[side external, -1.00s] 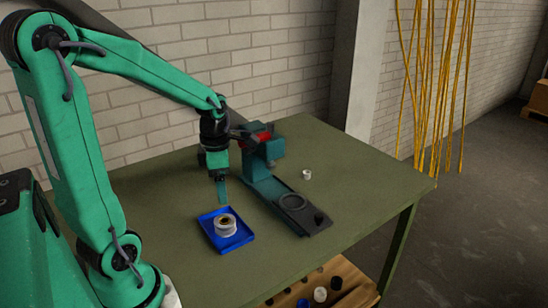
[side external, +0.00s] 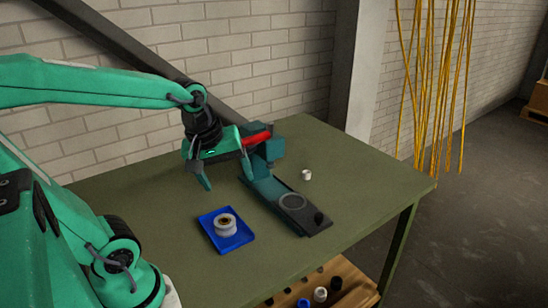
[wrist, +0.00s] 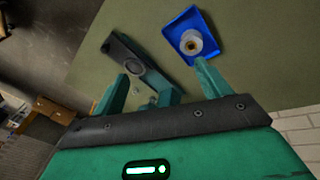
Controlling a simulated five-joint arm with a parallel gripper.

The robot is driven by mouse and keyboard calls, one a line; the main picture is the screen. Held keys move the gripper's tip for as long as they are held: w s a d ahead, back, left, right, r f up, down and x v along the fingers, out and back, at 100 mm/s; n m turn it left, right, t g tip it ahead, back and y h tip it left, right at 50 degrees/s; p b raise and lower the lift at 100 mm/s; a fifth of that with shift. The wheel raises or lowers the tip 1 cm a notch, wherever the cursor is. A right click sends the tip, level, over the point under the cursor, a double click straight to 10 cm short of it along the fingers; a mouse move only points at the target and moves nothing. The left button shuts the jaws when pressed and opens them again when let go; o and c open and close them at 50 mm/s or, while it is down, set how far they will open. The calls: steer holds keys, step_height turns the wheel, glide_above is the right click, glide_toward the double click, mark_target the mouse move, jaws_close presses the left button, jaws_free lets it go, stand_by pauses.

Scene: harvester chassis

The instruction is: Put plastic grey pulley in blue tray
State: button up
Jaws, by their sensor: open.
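The grey pulley (side external: 225,222), pale with a darker brownish centre, sits in the blue tray (side external: 244,238) on the green table. The wrist view also shows the pulley (wrist: 191,42) inside the tray (wrist: 184,20), beyond the right finger. My gripper (wrist: 162,72) is open, its two teal fingers spread apart with nothing between them. In the side view it is above the table, behind the tray and apart from the pulley.
A teal and black fixture (side external: 272,195) with a red part (side external: 256,138) stands close to the right of my gripper. A small white cylinder (side external: 307,174) lies beyond it. The table's left side (side external: 140,205) is clear. A wooden shelf with small parts is below.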

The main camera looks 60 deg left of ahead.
steer(key=s+d+r+m, duration=0.1)
steer(key=m, duration=0.3)
steer(key=s+d+r+m+t, duration=0.1)
steer(key=m, duration=0.3)
steer(key=s+d+r+m+t, duration=0.1)
steer(key=d+m, duration=0.1)
steer(key=m, duration=0.2)
steer(key=shift+h, duration=0.3)
stand_by(0.6)
